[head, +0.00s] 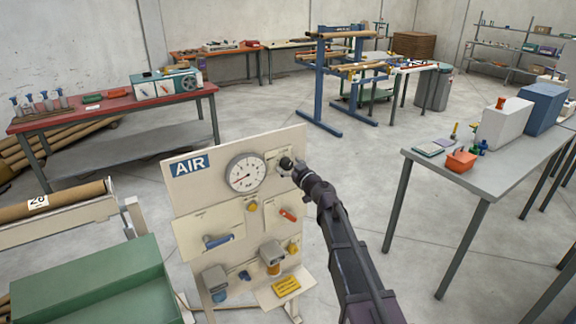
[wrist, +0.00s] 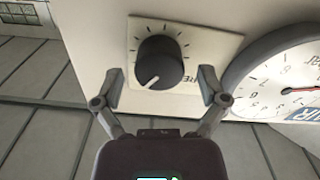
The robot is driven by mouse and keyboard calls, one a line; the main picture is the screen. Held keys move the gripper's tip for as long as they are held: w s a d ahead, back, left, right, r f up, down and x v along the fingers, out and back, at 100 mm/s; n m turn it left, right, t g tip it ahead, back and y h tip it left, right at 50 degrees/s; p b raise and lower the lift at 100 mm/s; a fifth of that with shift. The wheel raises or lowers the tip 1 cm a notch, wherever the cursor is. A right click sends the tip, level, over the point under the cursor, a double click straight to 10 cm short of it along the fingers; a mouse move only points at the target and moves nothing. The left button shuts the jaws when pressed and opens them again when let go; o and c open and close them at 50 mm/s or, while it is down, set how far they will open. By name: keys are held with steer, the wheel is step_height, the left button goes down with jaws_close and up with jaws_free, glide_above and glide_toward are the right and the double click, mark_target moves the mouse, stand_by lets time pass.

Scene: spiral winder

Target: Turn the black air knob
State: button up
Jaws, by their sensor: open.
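The black air knob (wrist: 159,63) sits on a pale square dial plate with tick marks in the wrist view. Its white pointer line points to the lower left of that picture. My gripper (wrist: 160,88) is open, with one finger on each side of the knob. Whether the fingers touch it I cannot tell; a gap shows on both sides. In the head view my gripper (head: 290,166) is at the upper right of the AIR panel (head: 190,205) and hides most of the knob.
A round pressure gauge (head: 246,173) is just left of my gripper on the panel. Below are a yellow knob (head: 252,206), a red-orange lever (head: 288,214) and a blue handle (head: 218,241). A grey table (head: 450,185) stands to the right, with open floor between.

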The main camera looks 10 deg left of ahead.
steer(key=shift+w+a, duration=0.2)
steer(key=c, duration=1.1)
steer(key=shift+c, duration=0.2)
steer(key=shift+m, duration=0.3)
